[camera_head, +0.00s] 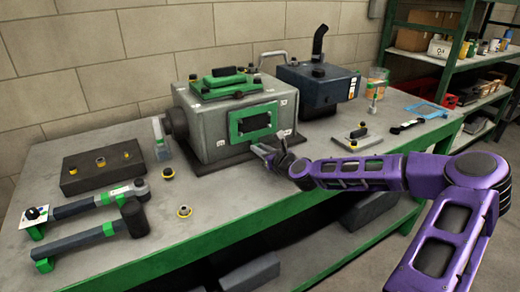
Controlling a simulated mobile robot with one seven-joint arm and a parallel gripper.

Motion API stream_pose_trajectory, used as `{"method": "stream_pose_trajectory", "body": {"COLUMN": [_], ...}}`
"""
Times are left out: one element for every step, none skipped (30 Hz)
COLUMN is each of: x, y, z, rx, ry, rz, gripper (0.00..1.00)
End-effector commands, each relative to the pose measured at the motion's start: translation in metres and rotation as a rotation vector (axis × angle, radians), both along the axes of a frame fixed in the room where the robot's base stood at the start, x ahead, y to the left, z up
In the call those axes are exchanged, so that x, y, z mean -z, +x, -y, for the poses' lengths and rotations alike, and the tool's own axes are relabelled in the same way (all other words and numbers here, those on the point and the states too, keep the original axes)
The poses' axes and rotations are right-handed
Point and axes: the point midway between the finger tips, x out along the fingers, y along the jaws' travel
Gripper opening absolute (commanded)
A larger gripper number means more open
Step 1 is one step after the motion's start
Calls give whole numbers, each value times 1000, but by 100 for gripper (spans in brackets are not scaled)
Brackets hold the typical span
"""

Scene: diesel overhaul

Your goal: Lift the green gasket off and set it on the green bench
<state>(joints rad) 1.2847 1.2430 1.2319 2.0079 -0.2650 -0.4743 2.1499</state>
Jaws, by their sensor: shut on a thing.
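The green gasket (235,124) is a rectangular frame around a dark opening, upright at the front face of the grey engine block (207,129). My gripper (264,149) is at the gasket's lower right edge, in front of the block, and is shut on the gasket. The fingertips are small and dark here, so the exact grip is hard to see. I cannot tell whether the gasket still touches the block. The green bench (225,226) has a grey top with a green front edge and carries the block.
A green cover (225,82) lies on the block. A dark blue unit (318,88) stands behind right. A plate with a black handle (350,135) lies right of my gripper. Tools, including a mallet (134,217), and a dark tray (102,166) lie left. The bench top front centre is clear.

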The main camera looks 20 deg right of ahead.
Motion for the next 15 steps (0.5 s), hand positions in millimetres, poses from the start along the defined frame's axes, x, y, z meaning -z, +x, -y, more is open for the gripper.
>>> {"method": "stream_pose_trajectory", "body": {"x": [0, 0, 0, 0, 0, 0, 0, 0, 0, 0, 0, 0, 0, 0, 0], "y": [-1, -2, -3, -4, -5, -6, -8, -9, -10, -11, -13, -14, -15, -16, -18], "z": [0, 1, 1, 1, 2, 2, 2, 2, 2, 3, 3, 3, 3, 4, 3], "rx": [0, 0, 1, 1, 1, 0, 0, 0, 0, 0, 1, 1, 1, 0, 0], "ry": [1, 1, 1, 1, 2, 2, 2, 2, 1, 1, 1, 1, 1, 1, 1], "rz": [0, -1, -1, -1, -1, -1, -1, -1, -1, 0, 0, 0, 0, 0, 0], "gripper": [0, 0, 0, 0, 0, 0, 0, 0, 0, 0, 0, 0, 0, 0, 0]}}
